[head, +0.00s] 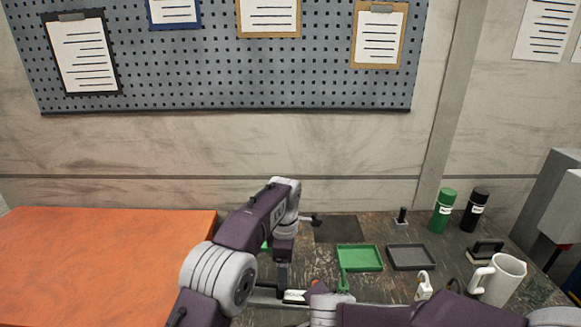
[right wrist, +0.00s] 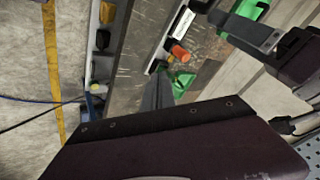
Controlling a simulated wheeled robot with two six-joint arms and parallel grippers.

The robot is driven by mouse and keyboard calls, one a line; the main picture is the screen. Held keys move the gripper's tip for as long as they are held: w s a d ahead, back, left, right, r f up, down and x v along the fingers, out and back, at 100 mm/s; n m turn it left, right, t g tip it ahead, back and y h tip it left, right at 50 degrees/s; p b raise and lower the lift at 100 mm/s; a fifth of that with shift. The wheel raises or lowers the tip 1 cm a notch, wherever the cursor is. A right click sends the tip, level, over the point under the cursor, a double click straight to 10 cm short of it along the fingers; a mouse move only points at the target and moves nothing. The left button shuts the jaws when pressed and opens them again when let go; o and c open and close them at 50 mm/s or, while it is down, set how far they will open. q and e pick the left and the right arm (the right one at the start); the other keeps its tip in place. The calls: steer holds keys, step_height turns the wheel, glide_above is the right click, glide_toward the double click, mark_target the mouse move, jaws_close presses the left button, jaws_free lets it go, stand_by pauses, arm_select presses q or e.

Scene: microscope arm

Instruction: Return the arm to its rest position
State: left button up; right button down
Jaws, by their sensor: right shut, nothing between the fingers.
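I cannot clearly make out the microscope arm. In the head view my two arms cover much of the work spot at the bottom middle. A slim green part (head: 343,282) stands there, just right of my left gripper (head: 283,277). The left gripper points down, and its fingertips are too hidden to tell open from shut. In the right wrist view my right gripper (right wrist: 158,93) is shut and empty. Its fingers point toward an orange-tipped knob (right wrist: 180,52) and a green piece (right wrist: 183,84), apart from the knob.
A green tray (head: 360,258) and a dark tray (head: 411,257) lie on the bench. A white mug (head: 500,278), a green bottle (head: 442,211) and a black bottle (head: 475,209) stand at right. An orange tabletop (head: 95,255) is clear at left.

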arm_select(q)
steer(key=a+r+n, duration=0.1)
steer(key=a+r, duration=0.5)
steer(key=s+a+m, duration=0.1)
steer(key=s+a, duration=0.6)
steer(key=s, duration=0.1)
arm_select(e)
steer(key=w+d+n+t+h, duration=0.15)
steer(key=w+d, duration=0.35)
steer(key=d, duration=0.5)
arm_select(q)
steer(key=s+a+f+m+t, duration=0.1)
steer(key=s+a+f+m, duration=0.2)
steer(key=s+f+m, duration=0.9)
steer(key=s+m, duration=0.3)
steer(key=m, duration=0.1)
steer(key=shift+s+a+f+m, duration=0.15)
steer(key=shift+s+a+m, duration=0.05)
steer(key=shift+m, duration=0.1)
arm_select(e)
steer(key=s+f+n+g+y, duration=0.1)
steer(key=s+f+n+g, duration=0.2)
steer(key=s, duration=0.4)
steer(key=s+f+n+g+y, duration=0.2)
steer(key=s+f+n+g, duration=0.2)
steer(key=s+f+n, duration=0.1)
steer(key=shift+s+a+f+n, duration=0.35)
steer(key=shift+s+n, duration=0.4)
steer(key=shift+s, duration=0.5)
